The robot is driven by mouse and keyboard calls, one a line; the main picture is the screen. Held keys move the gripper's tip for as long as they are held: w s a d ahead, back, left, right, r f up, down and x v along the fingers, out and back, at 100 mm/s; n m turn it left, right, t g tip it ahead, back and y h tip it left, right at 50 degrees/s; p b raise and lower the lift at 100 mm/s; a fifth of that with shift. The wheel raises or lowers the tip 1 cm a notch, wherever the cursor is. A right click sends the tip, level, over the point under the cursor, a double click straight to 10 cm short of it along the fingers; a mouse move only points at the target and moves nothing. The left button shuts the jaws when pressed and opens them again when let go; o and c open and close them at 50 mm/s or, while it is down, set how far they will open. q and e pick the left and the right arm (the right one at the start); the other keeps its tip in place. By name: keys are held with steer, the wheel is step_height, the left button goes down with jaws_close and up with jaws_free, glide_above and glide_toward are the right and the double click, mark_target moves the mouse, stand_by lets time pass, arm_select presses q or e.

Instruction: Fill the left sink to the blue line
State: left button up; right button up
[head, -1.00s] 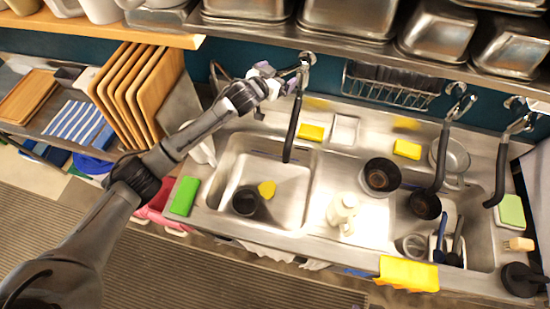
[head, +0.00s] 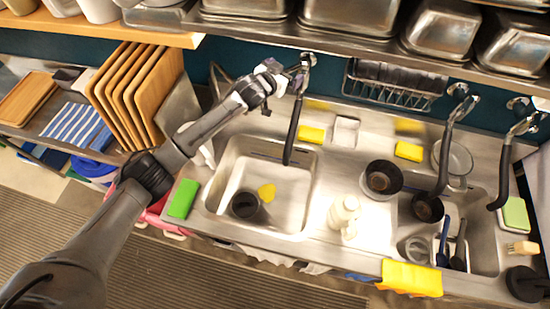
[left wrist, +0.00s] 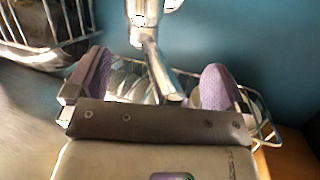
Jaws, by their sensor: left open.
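The left sink (head: 222,190) is a steel basin holding a dark cup (head: 245,204) and a yellow piece (head: 266,193). A thin blue line (head: 266,155) shows on its back wall. No stream of water shows. The left faucet's black spout (head: 292,130) hangs over the basin from a metal tap (head: 306,62) on the wall. My left gripper (head: 287,74) is beside this tap. In the left wrist view its purple-padded fingers (left wrist: 157,82) are spread apart, with the metal faucet part (left wrist: 152,50) between them. Contact cannot be told. My right gripper is out of view.
A white bottle (head: 343,212) and a black pan (head: 383,179) stand on the middle counter. The right sink holds utensils. A green sponge (head: 183,198) lies at the left edge. A metal shelf (head: 345,44) hangs above the faucets, and a wire rack (head: 392,88) is right of the tap.

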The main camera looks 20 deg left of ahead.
arm_select(q)
steer(key=d, duration=0.2)
steer(key=s+d+p, duration=0.1)
steer(key=d, duration=0.1)
steer(key=shift+s+d, duration=0.2)
steer(key=shift+d, duration=0.15)
stand_by(0.5)
steer(key=shift+s+d, duration=0.15)
steer(key=shift+d, duration=1.1)
steer(key=shift+s+d, duration=0.1)
steer(key=shift+d, duration=1.1)
